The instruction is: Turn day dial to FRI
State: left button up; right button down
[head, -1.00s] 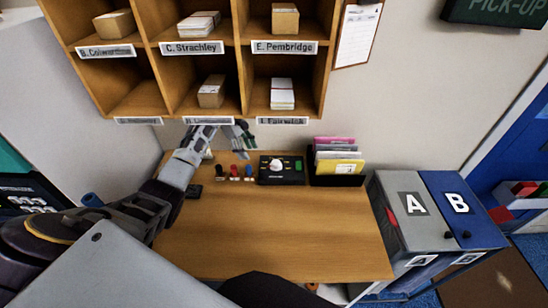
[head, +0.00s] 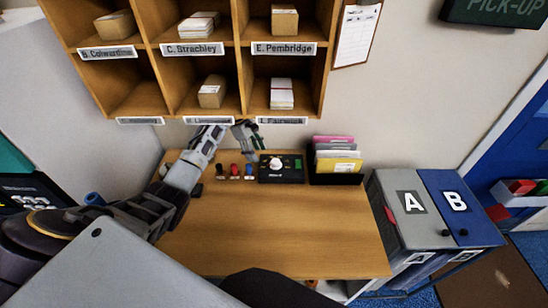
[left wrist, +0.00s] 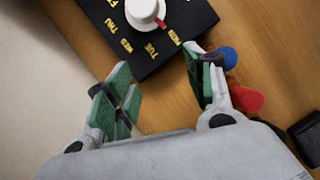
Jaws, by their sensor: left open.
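The day dial, a white round knob (head: 276,163), sits on a black box (head: 281,179) at the back of the desk. In the left wrist view the knob (left wrist: 144,10) is cut by the top edge, and its red mark points toward MON. TUE, WED and THU show on the box face (left wrist: 172,50); a further label at the top edge is cut off. My left gripper (head: 250,136) is open and empty, above the back of the desk near the box. In the left wrist view its fingers (left wrist: 160,75) are apart, short of the knob and not touching it. My right gripper is not in view.
Several small stamps (head: 235,172) stand left of the box. A black holder (head: 336,179) with coloured envelopes is on its right. Wooden pigeonholes (head: 205,50) hang above. Grey and blue bins A (head: 395,235) and B (head: 478,235) stand at right. The front desk is clear.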

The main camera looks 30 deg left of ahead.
aim_at(275, 161)
pick_arm(q)
jog(key=d+p, duration=0.1)
jog(key=d, duration=0.6)
jog(key=shift+w+d+p, duration=0.2)
jog(key=shift+d+p, duration=0.2)
jog(key=shift+d+f, duration=0.25)
jog(key=shift+f, duration=0.3)
jog(key=shift+c, duration=0.2)
jog(key=c, duration=1)
